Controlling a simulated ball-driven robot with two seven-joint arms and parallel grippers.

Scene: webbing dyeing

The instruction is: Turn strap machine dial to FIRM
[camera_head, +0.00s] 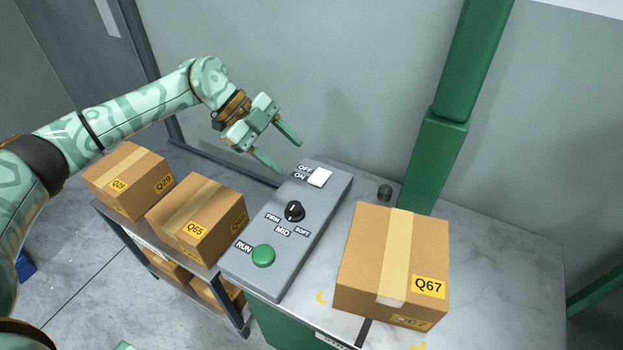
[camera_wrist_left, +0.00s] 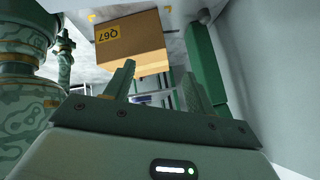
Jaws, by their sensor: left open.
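The dial (camera_head: 294,211) is a round black knob with a white mark on the grey control panel (camera_head: 325,221). Labels FIRM, MID and SOFT curve around its near side. I cannot tell for sure which label the mark faces. My left gripper (camera_head: 281,154) is open and empty in the air, beyond the panel's far end and apart from the dial. In the left wrist view its two fingers (camera_wrist_left: 158,90) are spread with nothing between them, and the dial is not seen there. My right gripper is not clearly in view.
The panel also has a white OFF/ON switch (camera_head: 320,177) and a green RUN button (camera_head: 263,255). A box marked Q67 (camera_head: 365,250) sits right of the panel, below a green post (camera_head: 436,150). Boxes Q65 (camera_head: 190,215) and Q29 (camera_head: 125,175) stand at left.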

